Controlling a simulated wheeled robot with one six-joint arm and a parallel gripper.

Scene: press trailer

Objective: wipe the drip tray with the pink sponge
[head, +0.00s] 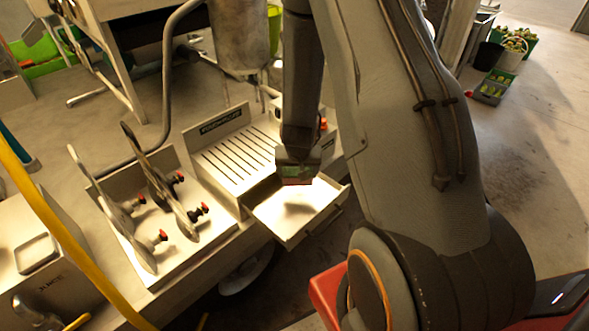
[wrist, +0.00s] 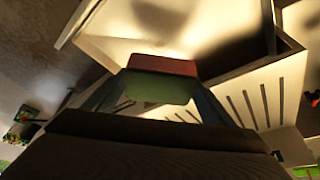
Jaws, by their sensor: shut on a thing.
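The pink sponge (head: 296,181) has a green layer and is held over the drip tray, near its back side by the slatted housing. In the wrist view the sponge (wrist: 163,67) sits between both fingers, pink layer towards the tray. My gripper (head: 297,166) is shut on it. The drip tray (head: 317,226) is a pale, shallow, open drawer pulled out in front of the slatted housing (head: 233,153). The tray (wrist: 231,90) fills the top of the wrist view. I cannot tell whether the sponge touches the tray floor.
A rack with round metal plates and red-tipped knobs (head: 160,205) stands left of the tray. A yellow hose (head: 62,232) crosses at far left.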

